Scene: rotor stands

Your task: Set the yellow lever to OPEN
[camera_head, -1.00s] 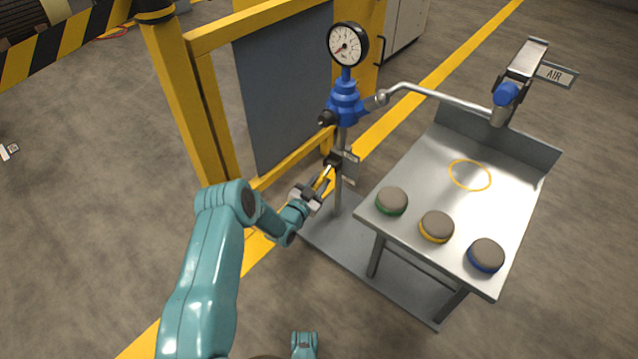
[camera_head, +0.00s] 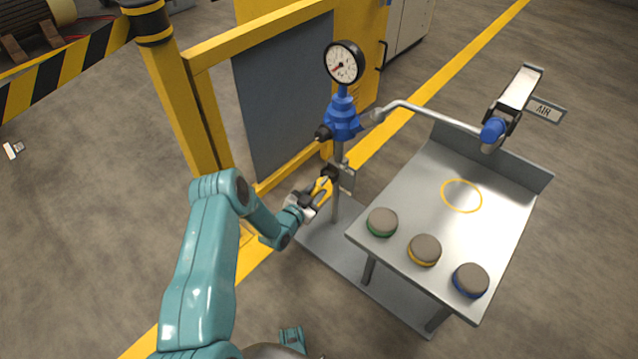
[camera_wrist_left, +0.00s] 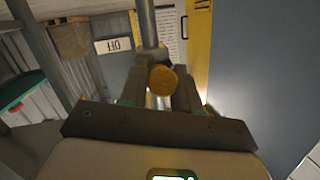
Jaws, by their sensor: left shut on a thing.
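The yellow lever (camera_head: 323,186) sits low on the metal post (camera_head: 337,207), below the blue valve body (camera_head: 341,122). My left gripper (camera_head: 318,190) is shut on the lever, close to its dark pivot. In the left wrist view, the lever's round yellow end (camera_wrist_left: 163,80) shows between the two fingers (camera_wrist_left: 161,92). A small grey plate (camera_head: 347,178) is beside the pivot; its lettering is too small to read in the head view. In the wrist view, a white label (camera_wrist_left: 114,45) appears to read OFF upside down. My right gripper is not in view.
A metal table (camera_head: 410,180) stands right of the post, with green (camera_head: 382,222), yellow (camera_head: 425,250) and blue (camera_head: 470,280) ringed discs. A pressure gauge (camera_head: 343,64) tops the post. A yellow frame (camera_head: 195,100) stands close behind my left arm.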

